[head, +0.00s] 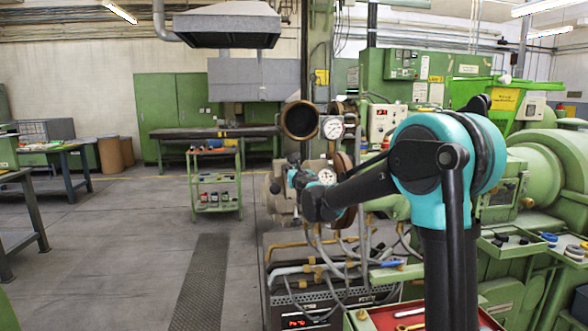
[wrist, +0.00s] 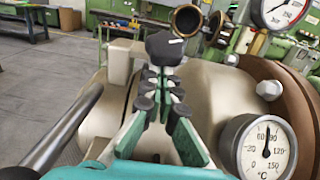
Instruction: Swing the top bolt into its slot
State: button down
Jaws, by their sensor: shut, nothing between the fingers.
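My gripper (head: 294,178) is small in the head view, at the clamp housing (head: 280,190) on the extruder's end. In the wrist view my gripper (wrist: 161,76) has teal fingers with black pads. They converge and are shut, with nothing seen between them. A dark rounded knob (wrist: 165,47) with a white mark shows just beyond the fingertips. I cannot tell whether it is the top bolt's end or whether the fingers touch it. A grey metal rod (wrist: 66,124) slants up at the left, apart from the fingers. The bolt's slot is not clearly visible.
Dial gauges (wrist: 262,150) stand close at the right of my gripper, another at the upper right (wrist: 281,12). A round open flange (head: 299,120) sits behind. Hoses (head: 325,265) hang below. A green trolley (head: 215,180) stands on open floor to the left.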

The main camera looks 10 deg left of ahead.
aim_at(293, 163)
jog(key=shift+w+r, duration=0.1)
jog(key=shift+w, duration=0.05)
jog(key=shift+w+a+r, duration=0.15)
jog(key=shift+w+r, duration=0.1)
jog(key=shift+w, duration=0.35)
jog(key=shift+w+a+r, duration=0.2)
jog(key=shift+w+r, duration=0.05)
jog(key=shift+w, duration=0.35)
dwell(0.3)
jog(key=shift+w+a+r, duration=0.1)
jog(key=shift+w, duration=0.15)
jog(key=v, duration=1.3)
dwell(0.7)
